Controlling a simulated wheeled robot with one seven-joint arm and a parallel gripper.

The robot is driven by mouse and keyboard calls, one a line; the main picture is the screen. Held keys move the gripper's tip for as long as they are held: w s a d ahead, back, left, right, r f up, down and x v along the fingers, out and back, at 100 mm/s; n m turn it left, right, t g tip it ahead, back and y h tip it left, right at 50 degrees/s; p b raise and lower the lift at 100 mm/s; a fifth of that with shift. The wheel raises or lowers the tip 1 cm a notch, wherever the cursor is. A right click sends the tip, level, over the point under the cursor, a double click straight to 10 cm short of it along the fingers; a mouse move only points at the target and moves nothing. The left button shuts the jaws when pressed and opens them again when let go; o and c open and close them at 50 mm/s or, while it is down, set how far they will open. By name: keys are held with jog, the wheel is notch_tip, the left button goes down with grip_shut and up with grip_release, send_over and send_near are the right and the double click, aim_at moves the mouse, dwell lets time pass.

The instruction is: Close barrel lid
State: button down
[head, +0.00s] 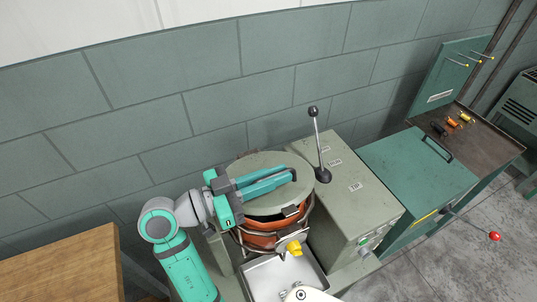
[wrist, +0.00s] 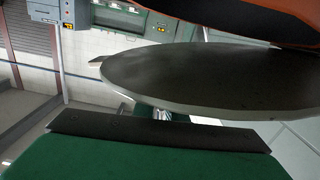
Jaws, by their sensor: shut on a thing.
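The barrel lid (head: 275,206) is a round grey-green disc over the top of the orange-brown barrel (head: 262,241). My teal gripper (head: 291,175) reaches across the lid from the left, and its fingers hide part of it. It is shut, apparently on the lid; the exact contact is hidden. In the wrist view the lid (wrist: 215,80) is a broad dark disc just beyond one green finger with a dark pad. An orange surface, likely the barrel (wrist: 270,18), shows at the top right there.
A grey-green cabinet with a black-knobbed lever (head: 317,140) stands close right of the barrel. A yellow tap-like part (head: 294,247) is above a metal tray (head: 262,279) in front. A wooden table (head: 65,268) is at left. A teal machine (head: 415,165) stands farther right.

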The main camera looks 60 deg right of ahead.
aim_at(279, 189)
jog(key=f, duration=0.1)
jog(key=f+m, duration=0.1)
jog(key=s+f+m, duration=0.1)
jog(key=shift+s+a, duration=0.1)
jog(key=shift+a, duration=0.2)
jog(key=shift+s+a+f, duration=0.1)
jog(key=shift+f, duration=0.45)
jog(key=shift+s+a+f, duration=0.1)
jog(key=shift+f, duration=0.4)
jog(key=c, duration=1.8)
grip_release()
jog(key=shift+w+f, duration=0.1)
jog(key=shift+c, duration=0.2)
jog(key=shift+w+a, duration=0.3)
jog(key=v, duration=1)
